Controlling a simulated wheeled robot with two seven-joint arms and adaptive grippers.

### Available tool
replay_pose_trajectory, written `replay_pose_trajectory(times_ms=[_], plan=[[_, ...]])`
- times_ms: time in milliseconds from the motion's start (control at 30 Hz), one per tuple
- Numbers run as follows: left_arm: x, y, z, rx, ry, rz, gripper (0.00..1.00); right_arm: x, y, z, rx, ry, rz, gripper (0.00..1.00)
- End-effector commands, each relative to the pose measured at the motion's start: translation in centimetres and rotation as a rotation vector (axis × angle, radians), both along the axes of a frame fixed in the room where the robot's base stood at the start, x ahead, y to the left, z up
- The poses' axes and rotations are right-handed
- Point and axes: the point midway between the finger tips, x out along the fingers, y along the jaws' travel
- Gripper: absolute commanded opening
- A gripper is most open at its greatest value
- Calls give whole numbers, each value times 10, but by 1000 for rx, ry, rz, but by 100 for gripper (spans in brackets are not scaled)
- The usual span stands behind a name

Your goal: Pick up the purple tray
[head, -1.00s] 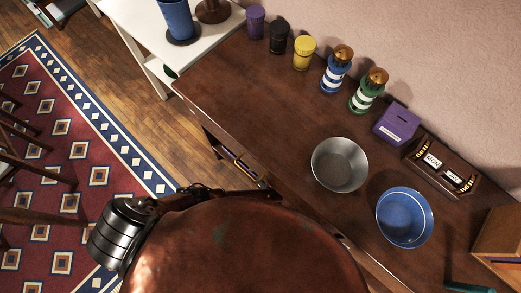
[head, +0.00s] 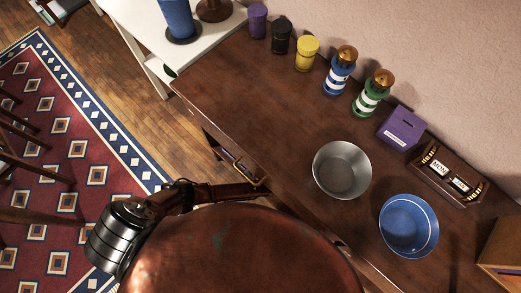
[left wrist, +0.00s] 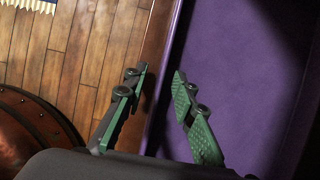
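The purple tray (left wrist: 222,55) fills much of the right side of the left wrist view as a broad flat purple surface with a raised edge, partly in shadow. Its far end is outside that view. My left gripper (left wrist: 160,76) is open, with its two green-padded fingers apart. One finger overlaps the tray's purple surface and the other lies to the left of its edge, over the wood side. I cannot tell whether either finger touches. In the head view my left arm reaches to the desk's front, and its gripper is hard to make out. My right gripper is not in view.
The desk top (head: 255,110) carries a metal bowl (head: 342,170), a blue bowl (head: 408,226), a purple box (head: 401,129), a calendar block (head: 449,174) and several jars along the wall. A partly open drawer (head: 236,164) shows at the desk's front. A patterned rug (head: 70,150) lies left.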

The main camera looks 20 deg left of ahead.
Motion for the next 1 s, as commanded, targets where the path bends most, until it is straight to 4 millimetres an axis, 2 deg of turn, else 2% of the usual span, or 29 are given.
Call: replay_pose_trajectory(times_ms=[67, 400, 1000], plan=[[0, 0, 0, 0, -1, 0, 24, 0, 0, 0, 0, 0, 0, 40], [0, 0, 0, 0, 0, 0, 1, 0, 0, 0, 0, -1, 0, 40], [1, -1, 1, -1, -2, 0, 0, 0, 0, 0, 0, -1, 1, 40]])
